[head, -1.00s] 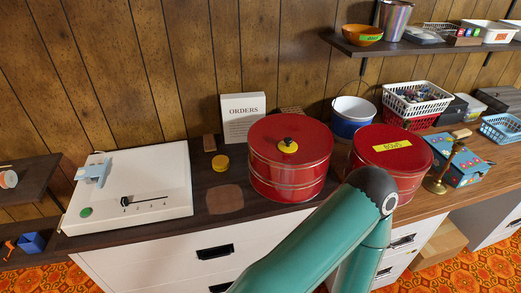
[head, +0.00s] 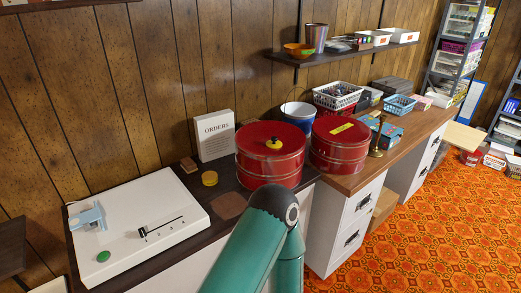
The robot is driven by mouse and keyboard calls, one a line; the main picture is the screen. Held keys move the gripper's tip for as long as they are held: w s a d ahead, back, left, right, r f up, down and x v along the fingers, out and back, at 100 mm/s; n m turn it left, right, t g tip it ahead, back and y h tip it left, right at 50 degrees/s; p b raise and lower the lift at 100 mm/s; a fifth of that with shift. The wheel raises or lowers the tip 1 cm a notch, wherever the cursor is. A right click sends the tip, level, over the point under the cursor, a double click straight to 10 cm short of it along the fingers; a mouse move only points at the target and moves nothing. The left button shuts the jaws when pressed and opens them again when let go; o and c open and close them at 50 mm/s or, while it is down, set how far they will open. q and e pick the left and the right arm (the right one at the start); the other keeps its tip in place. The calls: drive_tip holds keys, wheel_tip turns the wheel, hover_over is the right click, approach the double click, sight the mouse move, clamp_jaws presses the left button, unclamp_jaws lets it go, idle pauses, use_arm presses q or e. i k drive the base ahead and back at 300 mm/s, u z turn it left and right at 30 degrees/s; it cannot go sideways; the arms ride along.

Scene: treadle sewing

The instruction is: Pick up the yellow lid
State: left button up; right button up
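A small round yellow piece (head: 209,178) lies on the dark counter, left of a large red tin (head: 270,160). A second, flatter yellow piece (head: 273,143) with a black knob sits on top of that tin. I cannot tell for certain which of the two is the yellow lid. A teal arm link of mine rises from the bottom of the head view and bends just in front of the red tin. Neither of my grippers shows in the head view.
A white machine (head: 137,228) with a slider stands at left on the counter. An orders sign (head: 215,135) stands behind the small yellow piece. A second red tin (head: 340,148), a blue bucket (head: 298,117) and baskets stand to the right. Patterned carpet (head: 445,235) lies open at right.

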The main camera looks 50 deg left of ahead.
sight(275, 143)
drive_tip(key=u, duration=0.7)
drive_tip(key=i, duration=0.7)
drive_tip(key=u, duration=0.1)
